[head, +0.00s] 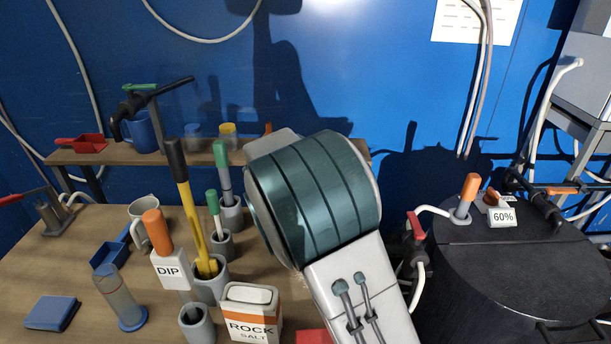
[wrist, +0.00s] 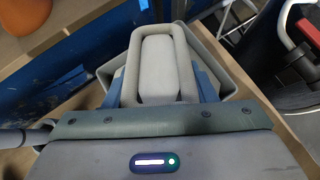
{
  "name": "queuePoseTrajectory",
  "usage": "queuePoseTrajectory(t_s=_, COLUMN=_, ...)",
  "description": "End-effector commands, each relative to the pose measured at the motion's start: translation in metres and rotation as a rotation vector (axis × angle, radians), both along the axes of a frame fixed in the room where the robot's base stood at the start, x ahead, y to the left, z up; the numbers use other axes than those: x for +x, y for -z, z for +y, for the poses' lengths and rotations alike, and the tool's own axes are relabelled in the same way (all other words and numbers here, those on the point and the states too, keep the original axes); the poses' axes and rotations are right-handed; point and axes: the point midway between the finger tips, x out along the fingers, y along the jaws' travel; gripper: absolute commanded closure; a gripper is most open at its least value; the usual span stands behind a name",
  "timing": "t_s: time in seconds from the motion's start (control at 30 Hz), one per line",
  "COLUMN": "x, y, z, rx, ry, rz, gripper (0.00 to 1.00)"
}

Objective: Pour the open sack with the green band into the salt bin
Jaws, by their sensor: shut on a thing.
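In the wrist view my gripper (wrist: 162,85) is shut on a pale sack (wrist: 165,48), with a blue finger on each side. The sack has a thick rounded rim around a pale grey top. Its green band does not show from this angle. A grey open-topped box (wrist: 228,78), which may be the salt bin, shows its rim around and beyond the sack. I cannot tell the height of the sack above it. In the head view my arm hides the gripper, the held sack and this box.
A rock salt sack with an orange band (head: 252,318) stands at the bench's front. Nearby are a DIP-labelled orange-handled tool (head: 170,268), a yellow-shafted tool (head: 190,210), a blue-based cylinder (head: 120,298) and a mug (head: 147,215). A black tank (head: 510,270) stands at right.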

Motion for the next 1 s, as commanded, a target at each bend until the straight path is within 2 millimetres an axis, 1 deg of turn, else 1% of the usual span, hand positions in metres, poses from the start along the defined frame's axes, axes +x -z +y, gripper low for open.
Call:
queuePoseTrajectory(t_s=0.03, x=0.000, y=-0.003, z=0.000, rx=0.005, ry=0.001, rz=0.008, gripper=1.00)
queuePoseTrajectory(t_s=0.23, x=-0.001, y=0.000, z=-0.001, rx=0.023, ry=0.003, rz=0.037, gripper=1.00)
queuePoseTrajectory(t_s=1.0, x=-0.007, y=0.019, z=0.007, rx=0.085, ry=-0.004, rz=0.165, gripper=1.00)
